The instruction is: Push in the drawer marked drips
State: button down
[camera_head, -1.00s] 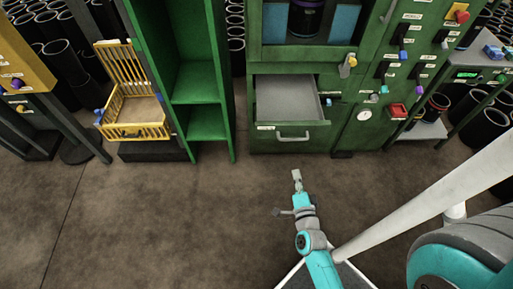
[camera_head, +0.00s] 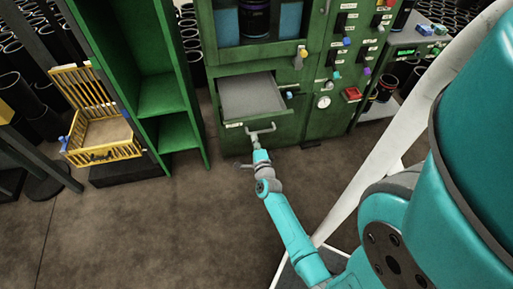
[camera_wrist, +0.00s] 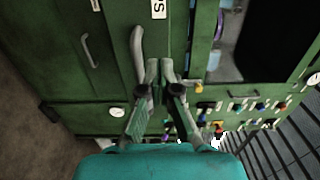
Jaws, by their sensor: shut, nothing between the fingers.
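The green drawer (camera_head: 285,125) stands pulled out of the green machine, with its grey inside (camera_head: 250,98) showing empty. A bar handle (camera_head: 262,131) and a small white label (camera_head: 234,125) are on its front; the label is too small to read in the head view. In the wrist view the label (camera_wrist: 158,8) is cut off at the edge and shows an S. My gripper (camera_head: 257,143) is shut and empty, just in front of the handle. In the wrist view its fingertips (camera_wrist: 160,64) lie beside the handle (camera_wrist: 138,48); I cannot tell whether they touch the drawer front.
A green shelf unit (camera_head: 160,95) stands left of the machine, with a yellow basket (camera_head: 102,153) beyond it. The machine's panel has several knobs, a gauge (camera_head: 323,102) and a red box (camera_head: 351,94). The brown floor in front is clear.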

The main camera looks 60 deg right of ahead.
aim_at(250, 122)
jog(key=x, duration=0.6)
jog(key=shift+w+d, duration=0.2)
jog(key=shift+d, duration=0.1)
jog(key=shift+d, duration=0.1)
